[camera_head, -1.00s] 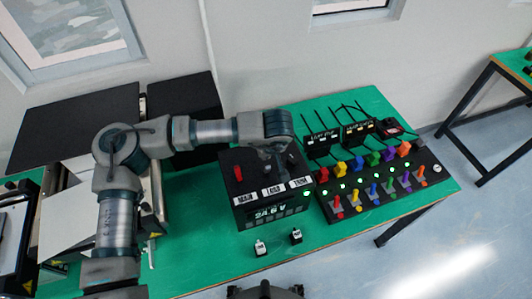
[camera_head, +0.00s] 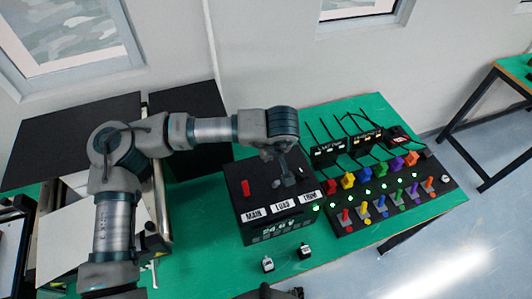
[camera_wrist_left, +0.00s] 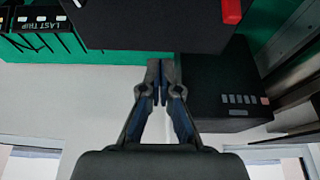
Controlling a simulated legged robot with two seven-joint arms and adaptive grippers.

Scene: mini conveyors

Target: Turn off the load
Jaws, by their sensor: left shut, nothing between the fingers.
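A black control box (camera_head: 246,205) stands on the green table, with MAIN, LOAD (camera_head: 283,205) and TRIM labels along its top front edge and a lit display below. A red switch (camera_head: 245,187) rises behind the MAIN label; a red part (camera_wrist_left: 231,10) also shows in the left wrist view. My left gripper (camera_head: 286,178) is over the box top behind the LOAD and TRIM labels. In the left wrist view its fingers (camera_wrist_left: 161,66) are shut and empty. The arm partly hides the controls there. I cannot tell whether the fingertips touch anything.
A panel with several coloured switches and green lights (camera_head: 377,222) sits right of the box. Dark equipment (camera_head: 72,130) is at the left and back. A dark, unclear part shows at the bottom edge.

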